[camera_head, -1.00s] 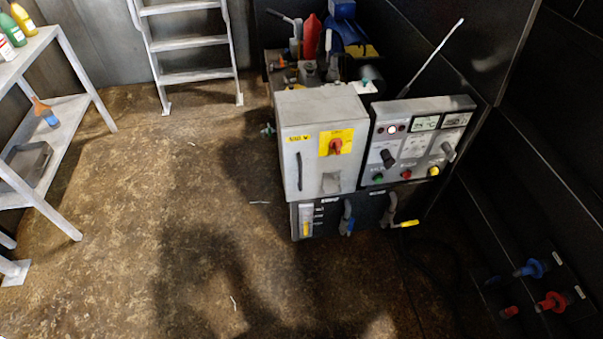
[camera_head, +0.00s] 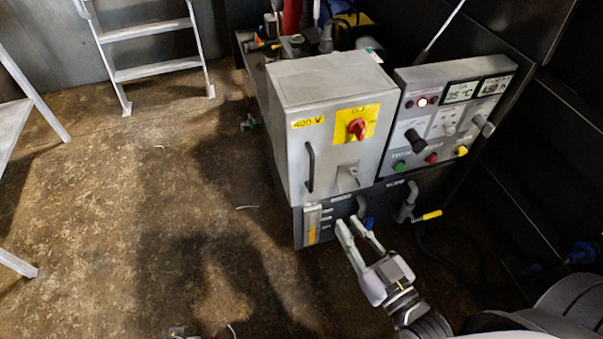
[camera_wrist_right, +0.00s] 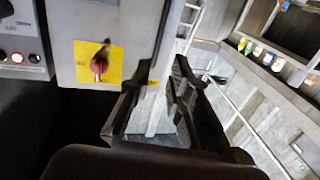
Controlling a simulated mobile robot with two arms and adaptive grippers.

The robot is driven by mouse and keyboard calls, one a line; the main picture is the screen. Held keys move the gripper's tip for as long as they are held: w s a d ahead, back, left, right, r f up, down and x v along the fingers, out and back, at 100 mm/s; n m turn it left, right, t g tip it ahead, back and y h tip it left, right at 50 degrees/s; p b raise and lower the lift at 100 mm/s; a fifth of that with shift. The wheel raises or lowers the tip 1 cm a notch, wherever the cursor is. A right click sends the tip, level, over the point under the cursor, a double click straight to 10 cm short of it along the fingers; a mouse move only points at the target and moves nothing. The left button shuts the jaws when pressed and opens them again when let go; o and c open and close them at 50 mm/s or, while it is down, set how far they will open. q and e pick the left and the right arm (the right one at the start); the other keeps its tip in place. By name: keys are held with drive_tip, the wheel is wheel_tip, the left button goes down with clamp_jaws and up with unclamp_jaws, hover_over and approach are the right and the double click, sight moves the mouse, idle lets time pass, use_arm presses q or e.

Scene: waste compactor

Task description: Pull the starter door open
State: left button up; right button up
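The starter door (camera_head: 322,150) is the grey front of the box marked 400 V. It looks shut. It carries a red rotary switch (camera_head: 357,129) on a yellow plate, and a black upright handle (camera_head: 310,167) near its left edge. My right gripper (camera_head: 353,222) is open and empty, in front of the box's lower part, below and right of the handle. In the right wrist view, the red switch (camera_wrist_right: 99,65) shows left of the spread fingers (camera_wrist_right: 155,100). A small grey piece at the head view's bottom edge may be my left gripper (camera_head: 178,332).
A control panel (camera_head: 440,125) with lamps, knobs and displays stands right of the box. Below are pipes and a yellow-handled valve (camera_head: 428,215). A ladder (camera_head: 150,45) and a shelf (camera_head: 12,130) stand left.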

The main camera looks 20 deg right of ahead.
sight(313, 177)
drive_tip(key=b+x, duration=0.1)
drive_tip(key=x, duration=1.4)
drive_tip(key=shift+f, duration=0.1)
use_arm(q)
drive_tip(key=shift+w+v, duration=0.2)
drive_tip(key=shift+v, duration=0.7)
drive_tip(key=shift+w+v, duration=0.25)
drive_tip(key=shift+v, duration=0.7)
drive_tip(key=shift+w+v, duration=0.2)
drive_tip(key=shift+v, duration=0.7)
use_arm(e)
drive_tip(key=shift+w+a, duration=0.2)
drive_tip(key=shift+w, duration=0.5)
use_arm(q)
drive_tip(key=shift+r, duration=0.2)
use_arm(e)
drive_tip(key=shift+c, duration=0.3)
clamp_jaws()
